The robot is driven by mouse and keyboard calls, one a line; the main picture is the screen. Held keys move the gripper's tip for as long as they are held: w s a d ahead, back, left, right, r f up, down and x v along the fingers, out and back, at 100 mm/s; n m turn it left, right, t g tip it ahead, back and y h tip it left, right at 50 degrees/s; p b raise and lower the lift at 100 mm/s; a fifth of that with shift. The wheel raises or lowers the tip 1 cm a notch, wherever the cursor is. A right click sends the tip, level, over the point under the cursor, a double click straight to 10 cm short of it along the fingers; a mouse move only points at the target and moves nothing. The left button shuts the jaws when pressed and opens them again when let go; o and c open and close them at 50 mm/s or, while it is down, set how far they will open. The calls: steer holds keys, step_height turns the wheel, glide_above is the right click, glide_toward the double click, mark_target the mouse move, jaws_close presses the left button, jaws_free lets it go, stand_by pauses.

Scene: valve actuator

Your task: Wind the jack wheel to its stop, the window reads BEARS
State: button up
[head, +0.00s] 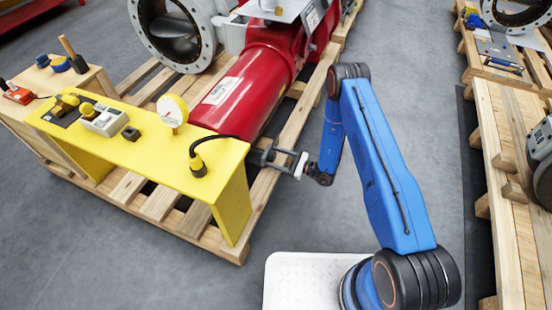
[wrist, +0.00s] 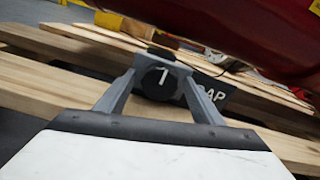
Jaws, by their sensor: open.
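A small dark round knob with a white mark (wrist: 157,84), which looks like the jack wheel's end, sits at the pallet's edge under the red cylinder (head: 232,95). Behind it, a dark plate (wrist: 214,92) shows the white letters "AP"; anything left of them is hidden by the knob and a finger. My gripper (wrist: 166,80) is open, with one grey finger on each side of the knob. I cannot tell whether the fingers touch it. In the head view my gripper (head: 265,155) reaches left to the pallet's edge, beside the yellow bench, and the knob is hard to make out.
The yellow bench (head: 150,160) with a gauge (head: 172,111) and cabled plug (head: 197,166) stands close left of my gripper. The red cylinder hangs low over the knob. Wooden pallet boards (head: 285,135) lie around it.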

steer(key=c, duration=1)
steer(key=shift+c, duration=0.2)
steer(key=shift+m, duration=0.3)
steer(key=m, duration=0.4)
steer(key=shift+m, duration=0.3)
steer(key=m, duration=0.5)
steer(key=shift+d, duration=0.1)
steer(key=shift+f+m, duration=0.1)
steer(key=shift+m, duration=0.3)
steer(key=o, duration=1)
